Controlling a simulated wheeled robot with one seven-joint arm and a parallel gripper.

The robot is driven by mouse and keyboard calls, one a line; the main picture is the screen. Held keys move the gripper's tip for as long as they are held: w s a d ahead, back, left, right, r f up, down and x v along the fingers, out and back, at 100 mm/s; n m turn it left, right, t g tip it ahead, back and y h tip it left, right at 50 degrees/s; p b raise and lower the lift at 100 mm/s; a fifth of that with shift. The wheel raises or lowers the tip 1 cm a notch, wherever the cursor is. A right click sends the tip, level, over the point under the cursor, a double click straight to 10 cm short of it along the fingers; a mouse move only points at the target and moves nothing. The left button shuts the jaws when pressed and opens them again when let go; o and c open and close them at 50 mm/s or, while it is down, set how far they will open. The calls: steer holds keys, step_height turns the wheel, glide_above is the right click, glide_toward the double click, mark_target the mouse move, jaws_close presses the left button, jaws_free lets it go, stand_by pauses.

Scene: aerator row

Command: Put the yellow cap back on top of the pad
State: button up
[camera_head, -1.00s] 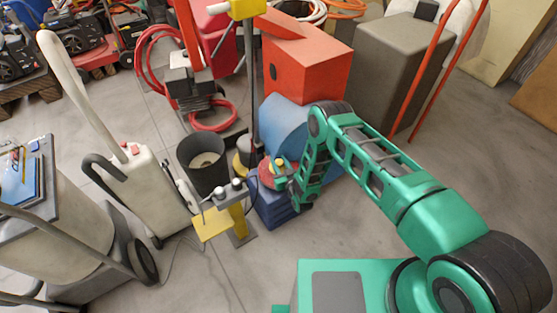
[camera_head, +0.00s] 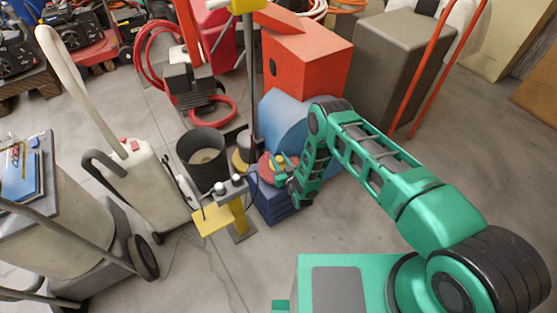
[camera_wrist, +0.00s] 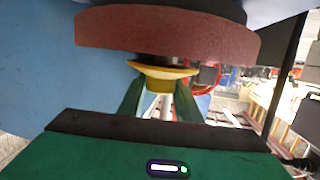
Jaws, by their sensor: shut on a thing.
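The yellow cap (camera_wrist: 160,72) is a shallow dish with a narrower lower part in the wrist view. My gripper (camera_wrist: 163,86) has its green fingers on either side of the cap and is shut on it. The thick red-brown round pad (camera_wrist: 168,30) fills the top of that view, close to the cap. A dark part shows between them; whether cap and pad touch I cannot tell. In the head view my gripper (camera_head: 281,168) is at the reddish pad (camera_head: 265,168), above a dark blue box, and the cap is too small to make out clearly.
A blue drum (camera_head: 283,121) stands close behind my gripper. A yellow-topped pole (camera_head: 250,75) rises just left of it. A black bucket (camera_head: 203,158) and a grey box with knobs (camera_head: 230,187) are to the left. Open floor (camera_head: 340,220) lies at the front right.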

steer(key=shift+f, duration=0.6)
stand_by(0.7)
steer(key=o, duration=0.8)
steer(key=shift+c, duration=0.2)
steer(key=v, duration=1.1)
steer(key=shift+r, duration=0.1)
stand_by(0.5)
